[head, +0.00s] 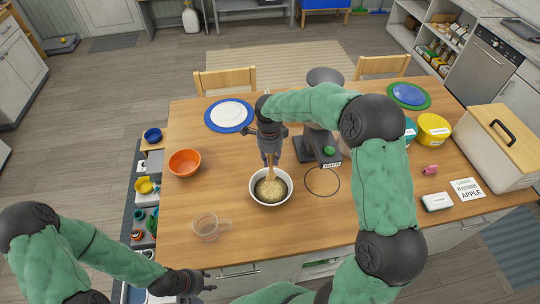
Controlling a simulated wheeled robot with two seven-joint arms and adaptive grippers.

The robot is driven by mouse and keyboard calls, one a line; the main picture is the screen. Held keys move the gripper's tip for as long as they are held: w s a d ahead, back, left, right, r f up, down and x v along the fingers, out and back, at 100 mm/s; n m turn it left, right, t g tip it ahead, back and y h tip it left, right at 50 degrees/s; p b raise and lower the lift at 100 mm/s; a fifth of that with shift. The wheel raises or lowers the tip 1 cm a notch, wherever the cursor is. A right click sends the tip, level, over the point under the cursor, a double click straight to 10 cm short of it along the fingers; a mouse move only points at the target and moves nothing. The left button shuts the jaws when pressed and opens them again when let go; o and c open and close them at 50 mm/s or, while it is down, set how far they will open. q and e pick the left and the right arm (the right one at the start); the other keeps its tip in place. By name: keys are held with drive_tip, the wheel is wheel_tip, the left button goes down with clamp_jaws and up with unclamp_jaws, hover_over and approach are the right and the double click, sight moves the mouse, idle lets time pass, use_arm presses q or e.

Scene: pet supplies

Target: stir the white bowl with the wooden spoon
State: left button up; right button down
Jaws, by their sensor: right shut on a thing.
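The white bowl (286,197) stands upright on the wooden table near its front edge, with a brownish-yellow mixture (270,188) in it. The wooden spoon (270,174) stands nearly upright with its lower end in the bowl. My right gripper (270,156) points down above the bowl and is shut on the upper part of the spoon, hiding that part. My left gripper (207,283) is low at the front, beyond the table's front edge and apart from the bowl; its fingers are too small to read.
An orange bowl (184,162) and a clear measuring cup (206,226) stand left of the white bowl. A dark scale-like device (325,148) stands close behind it to the right. A black ring (322,182) lies right of it. A bread box (485,150) stands far right.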

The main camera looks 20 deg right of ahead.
sight(270, 172)
wheel_tip(270, 172, down, 2)
drive_tip(key=shift+f+b, duration=0.25)
drive_tip(key=shift+b, duration=0.15)
wheel_tip(270, 172, down, 7)
drive_tip(key=b, duration=0.6)
drive_tip(key=shift+r, duration=0.1)
